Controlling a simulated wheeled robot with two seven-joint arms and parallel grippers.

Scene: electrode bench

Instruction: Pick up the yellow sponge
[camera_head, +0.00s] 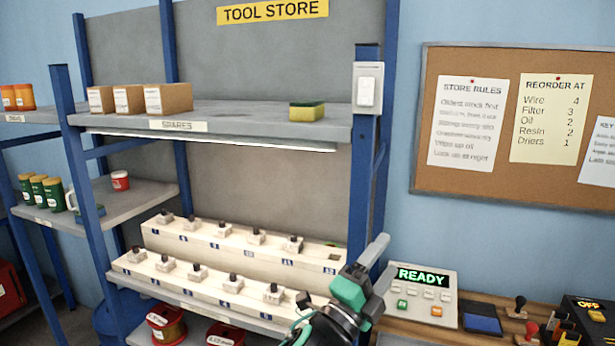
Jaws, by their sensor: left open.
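The yellow sponge (306,113) has a dark green top. It lies on the upper shelf (235,118) of the blue-framed rack, near the shelf's right end and front edge. My left gripper (382,258) is open with nothing seen between its fingers. It is well below and to the right of the sponge, in front of the rack's right post and beside the READY panel. My right gripper is not in view.
Several cardboard boxes (140,98) stand at the left of the upper shelf. A light switch (367,88) is on the rack's right post (367,150). Below are white racks (190,287) with small numbered parts. The shelf between boxes and sponge is clear.

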